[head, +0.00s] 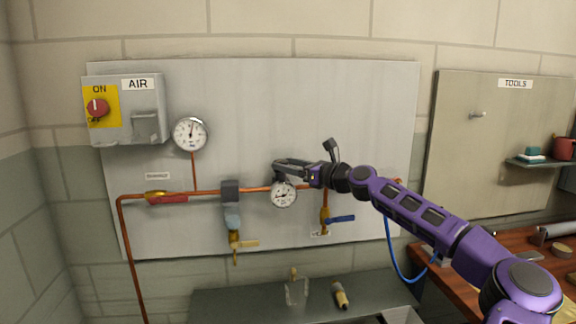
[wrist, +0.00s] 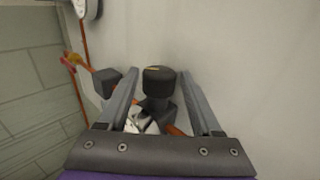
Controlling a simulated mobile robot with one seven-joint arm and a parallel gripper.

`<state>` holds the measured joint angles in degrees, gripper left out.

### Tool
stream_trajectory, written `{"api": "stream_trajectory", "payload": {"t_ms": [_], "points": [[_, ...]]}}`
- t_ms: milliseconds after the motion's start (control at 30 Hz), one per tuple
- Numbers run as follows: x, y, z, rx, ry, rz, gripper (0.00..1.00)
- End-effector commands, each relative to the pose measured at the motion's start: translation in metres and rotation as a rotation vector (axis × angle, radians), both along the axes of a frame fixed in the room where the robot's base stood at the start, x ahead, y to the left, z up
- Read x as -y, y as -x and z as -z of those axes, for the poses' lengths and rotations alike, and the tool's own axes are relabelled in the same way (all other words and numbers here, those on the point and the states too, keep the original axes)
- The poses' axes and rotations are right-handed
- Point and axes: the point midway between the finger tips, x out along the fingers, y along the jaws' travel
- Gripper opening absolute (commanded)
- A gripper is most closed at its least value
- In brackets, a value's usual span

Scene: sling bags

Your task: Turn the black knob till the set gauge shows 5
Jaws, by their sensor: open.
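The black knob (wrist: 159,82) has a small yellow mark on its top and stands between the two fingers of my gripper (wrist: 158,76) in the wrist view. The fingers are spread, with a gap on each side of the knob. In the head view my gripper (head: 277,168) is at the pipe and covers the knob. The round white set gauge (head: 284,195) sits just below my gripper; its needle is too small to read. In the wrist view only part of the gauge (wrist: 140,124) shows, low between the fingers.
A copper pipe (head: 210,192) runs across the grey panel (head: 350,100). A dark filter block (head: 230,191) is left of the gauge, a blue-handled valve (head: 340,218) right. Another gauge (head: 190,133) and the AIR switch box (head: 140,110) are at upper left.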

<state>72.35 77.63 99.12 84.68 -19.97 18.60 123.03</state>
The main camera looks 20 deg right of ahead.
Motion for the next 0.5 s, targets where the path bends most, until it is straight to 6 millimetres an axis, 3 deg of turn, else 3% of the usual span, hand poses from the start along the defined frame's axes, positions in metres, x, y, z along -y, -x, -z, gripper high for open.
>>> {"api": "stream_trajectory", "payload": {"t_ms": [200,500], "points": [[-0.0001,-0.0001,0.0002,0.0,0.0,0.0,0.64],[0.0001,0.0001,0.0,0.0,0.0,0.0,0.1]]}}
